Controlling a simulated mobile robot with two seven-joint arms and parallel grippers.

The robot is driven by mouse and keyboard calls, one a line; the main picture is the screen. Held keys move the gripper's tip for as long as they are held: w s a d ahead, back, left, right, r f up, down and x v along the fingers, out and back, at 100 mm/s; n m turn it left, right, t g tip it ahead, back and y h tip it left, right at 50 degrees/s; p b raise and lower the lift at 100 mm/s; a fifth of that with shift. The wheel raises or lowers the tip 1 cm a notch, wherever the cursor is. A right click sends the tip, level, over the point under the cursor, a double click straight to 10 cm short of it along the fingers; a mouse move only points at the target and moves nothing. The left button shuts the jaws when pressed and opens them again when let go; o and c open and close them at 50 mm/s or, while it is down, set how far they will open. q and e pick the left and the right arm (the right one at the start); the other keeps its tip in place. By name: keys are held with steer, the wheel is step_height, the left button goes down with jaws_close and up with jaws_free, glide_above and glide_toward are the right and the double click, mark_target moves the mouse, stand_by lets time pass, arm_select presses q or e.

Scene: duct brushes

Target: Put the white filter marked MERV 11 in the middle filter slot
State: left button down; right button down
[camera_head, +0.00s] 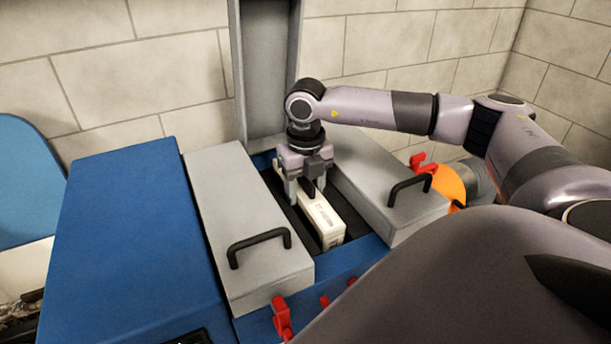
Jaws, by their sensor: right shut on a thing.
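The white filter (327,228) is a narrow white block with dark print on its top, too small to read. It sits low in the dark middle slot (299,222), between two grey lidded sections. My right gripper (305,190) comes down from above and is shut on the filter toward its far end. The filter's lower part and its far end are hidden by the slot and the gripper. My left gripper is not in view.
Grey covers with black handles, the left one (245,215) and the right one (375,185), flank the slot. Red latches (282,318) line the front edge. A blue housing (130,240) stands at left. A grey upright duct (267,70) rises behind. An orange disc (449,184) is at right.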

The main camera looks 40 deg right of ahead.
steer(key=shift+s+a+f, duration=0.1)
steer(key=shift+f, duration=0.4)
steer(key=shift+s+a+f, duration=0.1)
steer(key=shift+f, duration=0.4)
steer(key=shift+c, duration=2.2)
jaws_free()
steer(key=shift+o, duration=0.5)
steer(key=shift+w, duration=0.1)
steer(key=shift+d, duration=0.1)
steer(key=r, duration=0.3)
steer(key=r+p, duration=0.1)
steer(key=r, duration=0.5)
steer(key=shift+w+a, duration=0.15)
steer(key=shift+a, duration=0.1)
step_height(320, 180, up, 5)
steer(key=p, duration=0.4)
steer(key=shift+r+p, duration=0.1)
steer(key=shift+p, duration=0.2)
